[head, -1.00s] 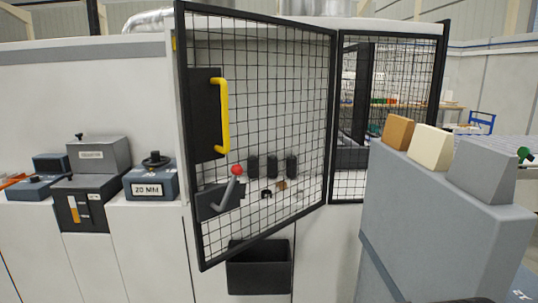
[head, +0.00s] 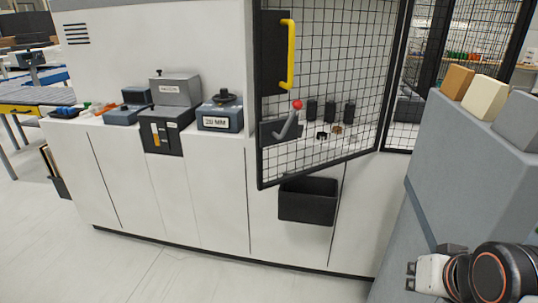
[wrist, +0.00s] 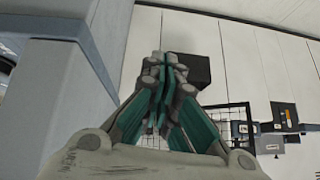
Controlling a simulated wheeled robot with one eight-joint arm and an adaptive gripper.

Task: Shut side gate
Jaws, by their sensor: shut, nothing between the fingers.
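The side gate is a black-framed mesh panel (head: 345,70), swung out from the machine at an angle. A yellow handle (head: 290,54) on a black plate sits near its free left edge. Below it is a lever with a red knob (head: 297,104). In the wrist view, my gripper (wrist: 161,62) is shut and empty, its teal-sided fingers together. Part of the gate mesh (wrist: 238,114) shows beyond the fingers, apart from them. In the head view my arm is at the lower right, well away from the handle.
A black bin (head: 308,200) hangs on the white machine front (head: 215,195) below the gate. A grey cabinet (head: 455,170) with sample blocks (head: 485,97) stands at the right. Grey-blue units (head: 219,115) line the machine left of the gate. The floor in front is clear.

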